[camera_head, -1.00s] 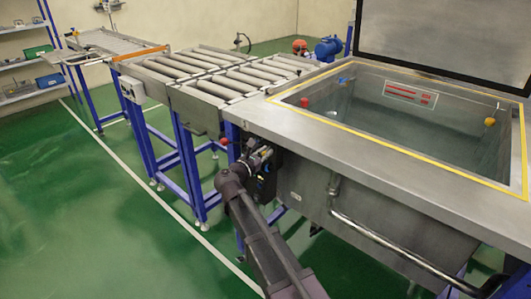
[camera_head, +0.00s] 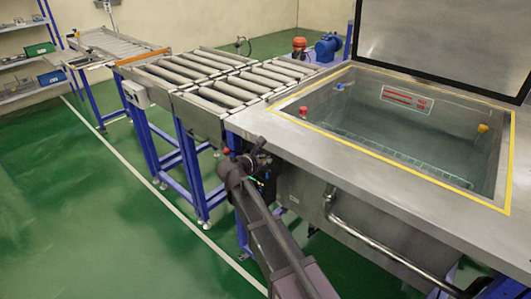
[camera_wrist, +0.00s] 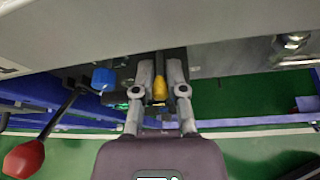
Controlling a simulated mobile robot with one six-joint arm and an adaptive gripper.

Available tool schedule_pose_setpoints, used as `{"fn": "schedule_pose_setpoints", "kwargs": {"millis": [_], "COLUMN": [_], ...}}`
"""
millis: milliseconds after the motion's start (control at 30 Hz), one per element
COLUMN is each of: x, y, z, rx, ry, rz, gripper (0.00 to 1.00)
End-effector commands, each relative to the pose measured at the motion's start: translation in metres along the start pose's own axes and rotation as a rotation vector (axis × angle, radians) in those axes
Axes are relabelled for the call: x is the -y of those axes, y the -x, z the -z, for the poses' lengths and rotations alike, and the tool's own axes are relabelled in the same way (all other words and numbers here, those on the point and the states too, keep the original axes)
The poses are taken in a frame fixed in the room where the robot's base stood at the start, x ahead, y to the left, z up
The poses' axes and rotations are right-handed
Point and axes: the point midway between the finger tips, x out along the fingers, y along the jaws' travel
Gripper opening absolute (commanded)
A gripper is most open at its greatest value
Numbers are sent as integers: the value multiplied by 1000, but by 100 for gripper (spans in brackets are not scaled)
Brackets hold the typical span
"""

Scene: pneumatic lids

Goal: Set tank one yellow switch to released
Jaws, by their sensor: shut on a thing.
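The yellow switch (camera_wrist: 160,88) is on the dark control block under the tank's rim. In the wrist view my gripper (camera_wrist: 161,68) has one finger on each side of it and is shut on it. The switch's far end is hard to make out between the fingers. In the head view my gripper (camera_head: 257,160) reaches the block at the near left corner of the tank (camera_head: 345,173), where my own wrist hides the switch. The tank's lid (camera_head: 440,45) stands open, and liquid shows inside.
A blue knob (camera_wrist: 103,78) sits just left of the switch. A lever with a red ball (camera_wrist: 24,160) stands farther left. The tank's steel rim overhangs close above my fingers. A curved pipe (camera_head: 385,245) runs along the tank's front. A roller conveyor (camera_head: 215,80) adjoins the tank's left side.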

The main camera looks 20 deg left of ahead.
Motion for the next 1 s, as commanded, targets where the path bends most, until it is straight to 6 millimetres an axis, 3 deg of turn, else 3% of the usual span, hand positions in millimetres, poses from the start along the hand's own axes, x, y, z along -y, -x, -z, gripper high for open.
{"fn": "schedule_pose_setpoints", "kwargs": {"millis": [33,600,1000], "x": [-2,-2,-2], "y": [3,3,2], "z": [-7,-13,-12], "rx": [-32,-388,-485], "ry": [-4,-34,-42], "rz": [7,72,89], "gripper": [0,0,0]}}
